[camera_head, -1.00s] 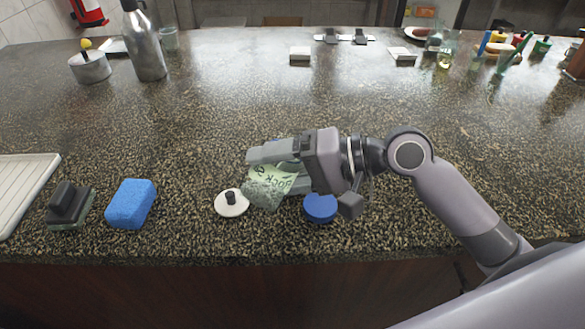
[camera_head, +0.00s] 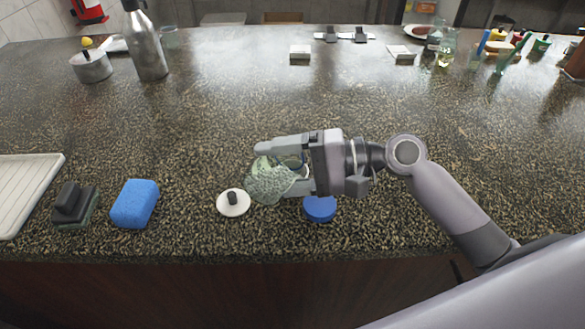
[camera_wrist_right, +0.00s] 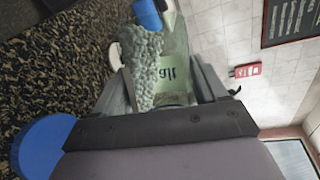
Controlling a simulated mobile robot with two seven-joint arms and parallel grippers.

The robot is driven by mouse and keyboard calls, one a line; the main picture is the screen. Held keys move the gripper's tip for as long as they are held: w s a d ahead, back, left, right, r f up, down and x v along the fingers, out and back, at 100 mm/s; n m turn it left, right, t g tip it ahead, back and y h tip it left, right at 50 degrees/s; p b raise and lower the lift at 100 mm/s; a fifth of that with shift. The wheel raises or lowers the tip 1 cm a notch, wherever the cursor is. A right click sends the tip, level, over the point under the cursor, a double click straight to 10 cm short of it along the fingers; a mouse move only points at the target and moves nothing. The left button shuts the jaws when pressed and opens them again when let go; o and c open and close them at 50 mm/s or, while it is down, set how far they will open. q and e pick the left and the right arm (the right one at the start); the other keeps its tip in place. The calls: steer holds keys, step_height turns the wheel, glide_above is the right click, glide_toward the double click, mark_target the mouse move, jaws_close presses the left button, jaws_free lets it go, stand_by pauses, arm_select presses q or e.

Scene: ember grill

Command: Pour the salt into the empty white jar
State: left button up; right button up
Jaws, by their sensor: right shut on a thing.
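My right gripper (camera_head: 280,168) is shut on a clear greenish salt jar (camera_wrist_right: 174,50), held over the front of the counter. The jar is strongly tilted. Its grey-green salt (camera_head: 270,182) lies along one side, and the wrist view shows it heaped beside a green label. I cannot tell whether grains are leaving the mouth. A white round lid with a dark knob (camera_head: 232,203) is just left of and below the jar. A blue round lid (camera_head: 320,208) lies below the gripper. I cannot make out an open white jar. My left gripper is not in view.
A blue sponge (camera_head: 135,204), a dark scrubber (camera_head: 75,204) and a white tray (camera_head: 24,185) are at the left. A metal bottle (camera_head: 146,45) and a small pot (camera_head: 92,66) stand at the back left. Bottles and glasses are far right. Mid-counter is clear.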

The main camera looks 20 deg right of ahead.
steer(key=shift+w+d+r+m+y+p, duration=0.2)
steer(key=shift+r+m+y+p, duration=0.15)
steer(key=shift+m, duration=0.25)
steer(key=shift+w+d+r+m+y+p, duration=0.2)
steer(key=shift+r+m+y, duration=0.1)
steer(key=shift+m+y, duration=0.25)
stand_by(3.2)
